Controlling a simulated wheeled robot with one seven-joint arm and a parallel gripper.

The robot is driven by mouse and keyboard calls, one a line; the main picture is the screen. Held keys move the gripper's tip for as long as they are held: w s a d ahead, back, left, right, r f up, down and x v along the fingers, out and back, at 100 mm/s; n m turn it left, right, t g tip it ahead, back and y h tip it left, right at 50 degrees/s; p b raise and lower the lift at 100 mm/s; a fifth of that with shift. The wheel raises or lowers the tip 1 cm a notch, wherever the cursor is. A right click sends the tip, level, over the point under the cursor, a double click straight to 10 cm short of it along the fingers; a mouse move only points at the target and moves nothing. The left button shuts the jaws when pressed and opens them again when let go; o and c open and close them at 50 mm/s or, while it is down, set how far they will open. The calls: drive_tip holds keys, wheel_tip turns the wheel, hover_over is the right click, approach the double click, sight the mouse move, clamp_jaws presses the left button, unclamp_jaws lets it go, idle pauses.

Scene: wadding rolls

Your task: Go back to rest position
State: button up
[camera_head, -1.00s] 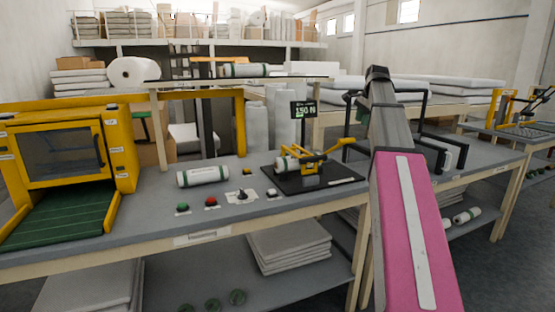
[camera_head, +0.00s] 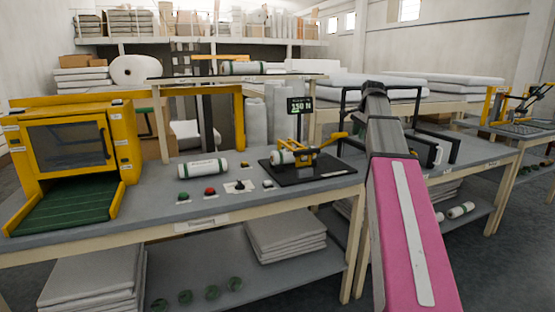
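My arm, with a pink link and a grey link, rises at the right of the head view and reaches over the workbench (camera_head: 235,205). My gripper is not clearly visible; the arm's far end shows only a dark joint. A white roll with green bands (camera_head: 203,168) lies on the bench, apart from my arm. Another white roll (camera_head: 284,157) sits in a yellow clamp device (camera_head: 310,154) on a black plate (camera_head: 325,171).
A yellow machine with a green belt (camera_head: 70,205) stands at the bench's left. Buttons (camera_head: 210,192) and a small lever (camera_head: 239,186) sit near the front edge. A display (camera_head: 300,105) stands behind the clamp. A black frame (camera_head: 440,140) is beside my arm at right.

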drive_tip(key=s+a+f+n+g, duration=0.1)
drive_tip(key=s+a+f+n, duration=0.3)
drive_tip(key=f, duration=0.8)
drive_tip(key=s+a+f+n, duration=0.25)
drive_tip(key=s+f, duration=0.35)
drive_tip(key=f, duration=0.6)
drive_tip(key=s+a+f+n+g, duration=0.15)
drive_tip(key=s+a+f, duration=0.3)
drive_tip(key=f, duration=0.75)
drive_tip(key=s+a+f+n+h, duration=0.1)
drive_tip(key=s+f+n, duration=0.3)
drive_tip(key=s+f, duration=0.6)
drive_tip(key=shift+s+a+f, duration=0.35)
drive_tip(key=shift+s+a, duration=0.4)
drive_tip(key=shift+a, duration=0.1)
drive_tip(key=shift+g, duration=0.25)
